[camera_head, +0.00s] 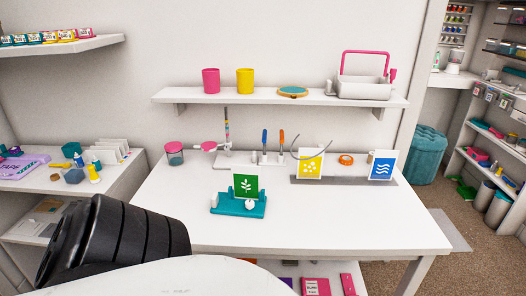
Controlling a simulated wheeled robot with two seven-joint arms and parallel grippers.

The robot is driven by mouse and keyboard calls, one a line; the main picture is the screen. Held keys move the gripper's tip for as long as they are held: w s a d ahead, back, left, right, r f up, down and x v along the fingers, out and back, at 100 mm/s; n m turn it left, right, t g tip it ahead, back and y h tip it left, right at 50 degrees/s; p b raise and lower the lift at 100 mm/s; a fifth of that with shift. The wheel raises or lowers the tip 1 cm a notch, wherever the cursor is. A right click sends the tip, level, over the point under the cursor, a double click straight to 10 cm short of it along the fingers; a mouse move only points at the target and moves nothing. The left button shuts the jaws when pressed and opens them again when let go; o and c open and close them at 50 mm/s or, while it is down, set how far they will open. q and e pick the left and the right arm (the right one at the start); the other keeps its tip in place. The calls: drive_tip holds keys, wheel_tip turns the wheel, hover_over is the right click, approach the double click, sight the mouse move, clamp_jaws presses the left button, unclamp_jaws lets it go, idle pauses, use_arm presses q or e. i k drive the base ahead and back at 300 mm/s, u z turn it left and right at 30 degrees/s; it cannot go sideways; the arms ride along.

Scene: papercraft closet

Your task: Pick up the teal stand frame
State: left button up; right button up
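The teal stand frame (230,207) sits on the white table (330,225), left of the table's middle and near its front half. A green card with a white leaf picture (245,187) stands upright at it. Small white pieces show at its left end and in front of the card. Neither gripper's fingers are in view. A black ribbed part of my arm comes in at the lower left, apart from the stand in the picture.
A yellow card (309,164) and a blue card (381,166) stand on a grey strip behind right. A pink-lidded jar (174,154) and a tool holder (262,158) stand at the back. A shelf (280,97) hangs above. The table's right front is clear.

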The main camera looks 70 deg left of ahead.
sight(222, 203)
drive_tip(key=i, duration=0.95)
drive_tip(key=u, duration=2.7)
